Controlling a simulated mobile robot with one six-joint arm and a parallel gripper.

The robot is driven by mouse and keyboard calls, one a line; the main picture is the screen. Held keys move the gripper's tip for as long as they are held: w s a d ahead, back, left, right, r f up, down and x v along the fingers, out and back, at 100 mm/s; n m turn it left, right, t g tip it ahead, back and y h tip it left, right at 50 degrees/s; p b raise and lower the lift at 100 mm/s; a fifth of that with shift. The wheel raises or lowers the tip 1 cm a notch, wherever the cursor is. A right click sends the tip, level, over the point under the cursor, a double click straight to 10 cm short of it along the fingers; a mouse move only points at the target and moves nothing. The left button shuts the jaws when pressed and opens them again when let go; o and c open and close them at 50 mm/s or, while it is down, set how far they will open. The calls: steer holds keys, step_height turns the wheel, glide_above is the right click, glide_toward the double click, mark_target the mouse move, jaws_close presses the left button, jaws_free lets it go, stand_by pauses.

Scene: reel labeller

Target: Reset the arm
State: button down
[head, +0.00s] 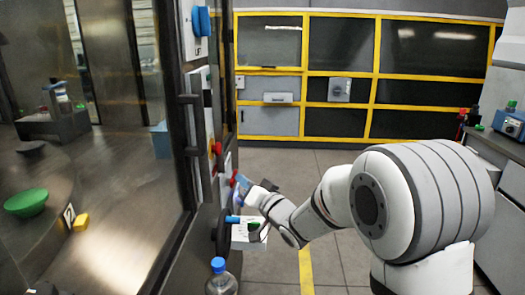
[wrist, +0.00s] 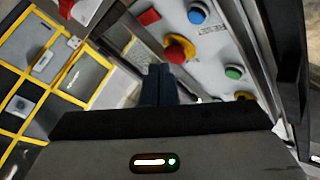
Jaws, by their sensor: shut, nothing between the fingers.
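My gripper (wrist: 160,72) shows in the wrist view as two dark fingers pressed together, with nothing between them. Its tips point toward a grey control panel (wrist: 215,45) and lie just below a red mushroom button with a yellow collar (wrist: 179,48) in the picture. I cannot tell whether they touch the panel. In the head view my white arm reaches left toward the machine's side, and its end is small and partly hidden among the objects there.
The panel also has a blue button (wrist: 197,14) and a green button (wrist: 234,72). A glass-fronted machine with a dark frame (head: 188,130) stands at left. A blue-capped bottle (head: 219,280) is below my arm. Yellow-framed cabinets (head: 341,52) line the back; grey floor lies open before them.

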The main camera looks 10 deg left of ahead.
steer(key=s+d+m+g+h+p, duration=0.1)
steer(key=s+d+m+h+p, duration=0.3)
steer(key=d+h, duration=1.2)
steer(key=s+d+f+n+g+y+p, duration=0.1)
steer(key=s+d+g, duration=0.3)
steer(key=s, duration=0.9)
steer(key=s+d+g+p, duration=0.2)
steer(key=s+d+g, duration=0.3)
steer(key=s+d, duration=0.4)
steer(key=s, duration=0.4)
steer(key=shift+f+n+g+y, duration=0.3)
steer(key=shift+f+n+y, duration=0.05)
steer(key=shift+n+y, duration=0.05)
